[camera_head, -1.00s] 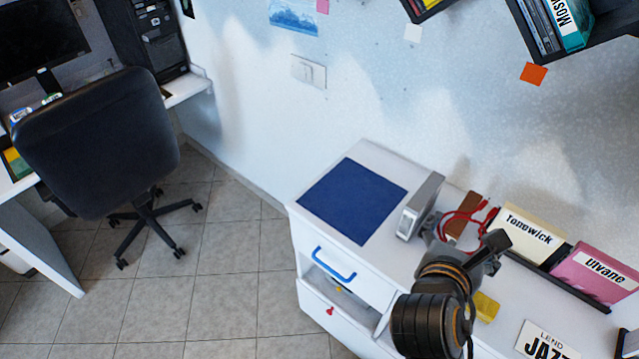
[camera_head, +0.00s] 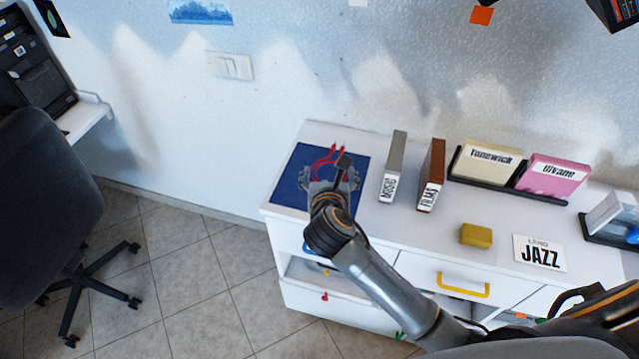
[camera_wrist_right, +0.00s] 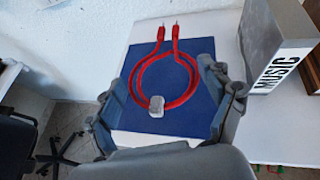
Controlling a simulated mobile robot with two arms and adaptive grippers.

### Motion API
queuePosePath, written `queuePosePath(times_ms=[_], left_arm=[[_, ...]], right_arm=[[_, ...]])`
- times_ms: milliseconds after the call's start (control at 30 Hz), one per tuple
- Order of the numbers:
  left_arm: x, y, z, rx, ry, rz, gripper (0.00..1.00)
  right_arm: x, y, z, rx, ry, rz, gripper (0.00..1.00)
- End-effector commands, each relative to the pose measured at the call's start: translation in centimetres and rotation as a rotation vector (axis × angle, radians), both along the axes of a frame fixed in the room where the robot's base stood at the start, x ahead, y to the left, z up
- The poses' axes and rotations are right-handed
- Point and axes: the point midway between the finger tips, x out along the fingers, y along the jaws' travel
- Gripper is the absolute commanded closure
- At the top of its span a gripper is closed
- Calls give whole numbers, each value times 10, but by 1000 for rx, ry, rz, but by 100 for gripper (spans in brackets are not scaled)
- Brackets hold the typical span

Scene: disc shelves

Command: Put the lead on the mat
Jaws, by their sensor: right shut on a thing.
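The lead (camera_head: 321,163) is a red cable bent in a loop, with two thin tips and a small pale block (camera_wrist_right: 156,106) at its near side. The mat (camera_head: 288,186) is a dark blue square on the left end of the white cabinet top. My right gripper (camera_head: 334,178) is shut on the lead and holds it over the mat. In the right wrist view the lead (camera_wrist_right: 191,75) lies within the mat's outline (camera_wrist_right: 190,122), its tips reaching the far edge. I cannot tell whether it touches the mat. My left gripper is not in view.
A grey MUSIC case (camera_head: 393,165) and a brown FILMS case (camera_head: 432,172) stand just right of the mat. Tonewick (camera_head: 488,164) and Ulvane (camera_head: 555,176) cases, a yellow block (camera_head: 476,235) and a JAZZ card (camera_head: 540,253) are farther right. A black chair (camera_head: 45,190) stands left.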

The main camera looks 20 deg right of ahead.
Motion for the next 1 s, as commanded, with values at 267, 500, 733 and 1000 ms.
queuePosePath(times_ms=[267, 500, 733, 1000], left_arm=[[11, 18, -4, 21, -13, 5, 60], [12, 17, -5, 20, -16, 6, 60], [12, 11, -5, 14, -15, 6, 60], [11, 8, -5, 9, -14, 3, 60]], right_arm=[[35, 6, -46, -1, 1, -1, 51], [44, 8, -67, -1, 6, 0, 51], [44, 9, -88, 0, 1, 1, 51], [44, 8, -89, -1, 2, 1, 51]])
